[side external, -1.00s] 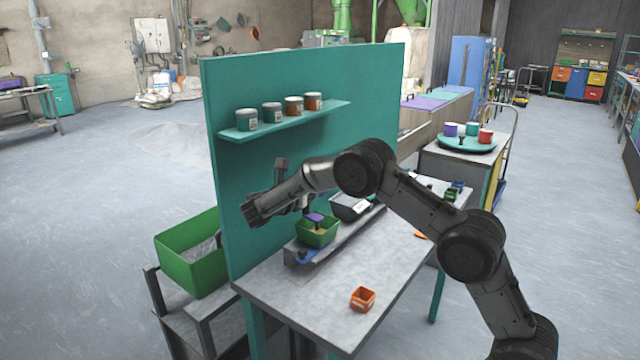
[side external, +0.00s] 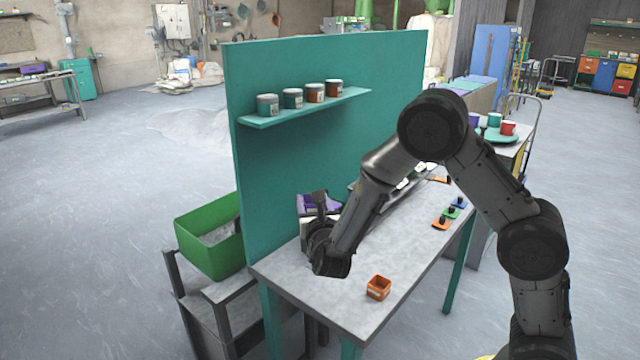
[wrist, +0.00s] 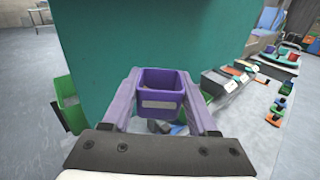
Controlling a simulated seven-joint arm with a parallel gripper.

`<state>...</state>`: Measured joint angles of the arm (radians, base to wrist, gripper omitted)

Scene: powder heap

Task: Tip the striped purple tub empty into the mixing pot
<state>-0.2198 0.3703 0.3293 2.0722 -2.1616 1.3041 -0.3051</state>
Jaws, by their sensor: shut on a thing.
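The purple tub (wrist: 161,101) with a pale grey band on its front sits between the two fingers of my gripper (wrist: 160,86) in the wrist view. My gripper is shut on it. Its open top and bare inner upper walls show; its bottom is hidden. In the side view the purple tub (side external: 320,202) is held by my gripper (side external: 319,214) above the left part of the table, close to the teal panel, partly covered by my wrist. I cannot make out the mixing pot for certain; my arm and the tub cover that part of the table.
A small orange tub (side external: 378,288) stands near the front table edge. The tall teal panel (side external: 290,160) backs the table, with several jars on its shelf (side external: 300,108). A green bin (side external: 212,238) stands left.

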